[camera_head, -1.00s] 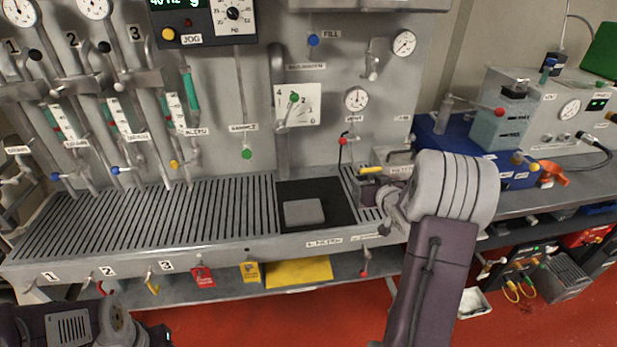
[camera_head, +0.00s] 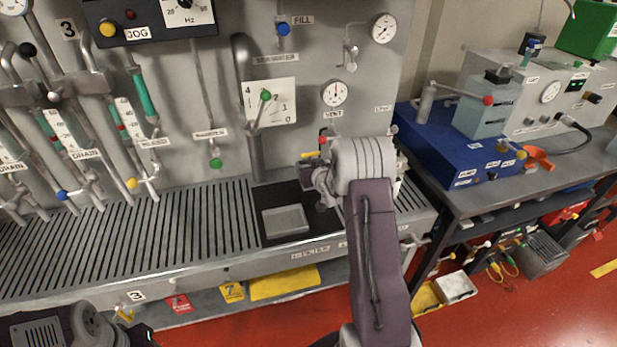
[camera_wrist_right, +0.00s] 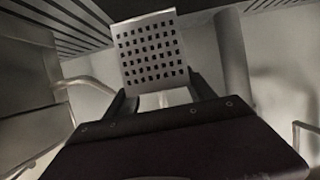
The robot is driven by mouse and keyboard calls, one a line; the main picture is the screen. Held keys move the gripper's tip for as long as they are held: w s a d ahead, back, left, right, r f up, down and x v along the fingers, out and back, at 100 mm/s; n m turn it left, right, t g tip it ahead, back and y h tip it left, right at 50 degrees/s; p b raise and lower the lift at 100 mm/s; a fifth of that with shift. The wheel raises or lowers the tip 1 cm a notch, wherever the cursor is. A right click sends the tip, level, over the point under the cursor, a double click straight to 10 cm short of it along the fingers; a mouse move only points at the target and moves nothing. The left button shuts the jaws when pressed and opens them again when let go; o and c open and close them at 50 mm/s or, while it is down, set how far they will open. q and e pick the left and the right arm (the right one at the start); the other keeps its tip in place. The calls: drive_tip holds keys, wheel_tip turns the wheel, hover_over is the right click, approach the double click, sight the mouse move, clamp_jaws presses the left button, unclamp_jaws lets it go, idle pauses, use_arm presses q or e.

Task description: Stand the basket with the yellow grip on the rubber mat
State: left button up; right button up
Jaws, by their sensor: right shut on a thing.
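The black rubber mat (camera_head: 256,203) lies on the slatted bench, with a grey square plate (camera_head: 285,220) on its front part. My right gripper (camera_head: 318,182) is above the mat's right side; my own wrist hides much of it. In the right wrist view, my right gripper (camera_wrist_right: 160,98) is shut on a pale basket (camera_wrist_right: 150,50) with rows of square holes. In the head view a bit of yellow grip (camera_head: 311,155) shows just behind the gripper; the rest of the basket is mostly hidden there. At the lower left only my left arm shows, not its jaws.
The slatted bench (camera_head: 150,235) is clear left of the mat. Behind it is a panel with a vent valve with a red knob, a green-knobbed lever (camera_head: 265,96) and gauges. A blue unit (camera_head: 450,145) stands on the side bench at the right.

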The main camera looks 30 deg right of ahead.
drive_tip(key=shift+a, duration=0.1)
wheel_tip(320, 180, down, 4)
drive_tip(key=shift+w+f, duration=0.1)
drive_tip(key=shift+w, duration=0.05)
drive_tip(key=o, duration=1.6)
drive_tip(key=shift+f, duration=0.1)
